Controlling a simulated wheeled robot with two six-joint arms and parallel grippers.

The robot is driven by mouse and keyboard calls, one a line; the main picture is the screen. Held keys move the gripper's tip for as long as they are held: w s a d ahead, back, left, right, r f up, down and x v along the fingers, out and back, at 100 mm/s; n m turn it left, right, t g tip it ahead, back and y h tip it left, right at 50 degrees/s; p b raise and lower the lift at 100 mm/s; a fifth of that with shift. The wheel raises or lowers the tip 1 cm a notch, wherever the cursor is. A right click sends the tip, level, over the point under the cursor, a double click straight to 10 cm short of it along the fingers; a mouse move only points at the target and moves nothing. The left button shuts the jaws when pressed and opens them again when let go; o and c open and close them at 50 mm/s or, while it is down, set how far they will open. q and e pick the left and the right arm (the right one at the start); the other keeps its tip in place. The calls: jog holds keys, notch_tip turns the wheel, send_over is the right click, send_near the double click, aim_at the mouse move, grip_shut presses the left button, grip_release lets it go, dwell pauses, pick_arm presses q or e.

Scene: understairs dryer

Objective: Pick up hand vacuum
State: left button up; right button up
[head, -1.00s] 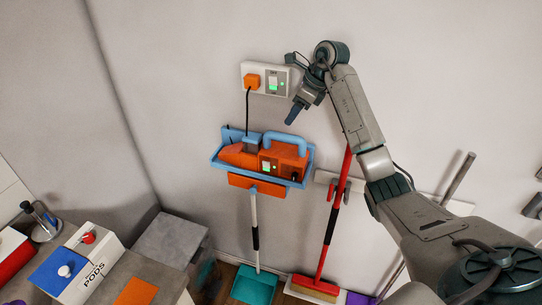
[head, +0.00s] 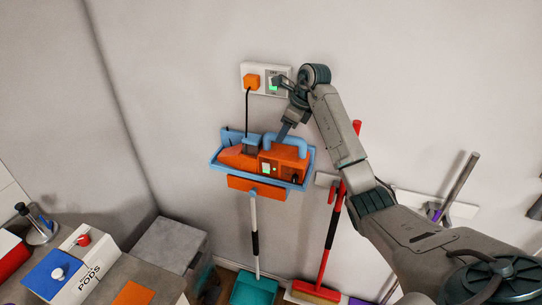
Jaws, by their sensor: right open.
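The hand vacuum (head: 245,156) has an orange body with a blue handle (head: 299,143) on top. It sits in a blue wall tray (head: 216,163) with an orange front. My right gripper (head: 280,138) is open, pointing down at the vacuum's top beside the left part of the handle. Its finger overlaps the handle in the picture, and I cannot tell whether it touches. The far finger is hidden. My left gripper is not in view.
A wall socket (head: 252,68) with an orange plug and black cord is above the vacuum. A pods box (head: 85,262) and grey counter (head: 135,270) are at lower left.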

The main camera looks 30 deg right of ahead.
jog(key=shift+x, duration=0.85)
jog(key=shift+f, duration=0.15)
jog(key=shift+f, duration=0.2)
jog(key=c, duration=1)
jog(key=shift+w, duration=0.1)
grip_shut()
jog(key=shift+r, duration=0.2)
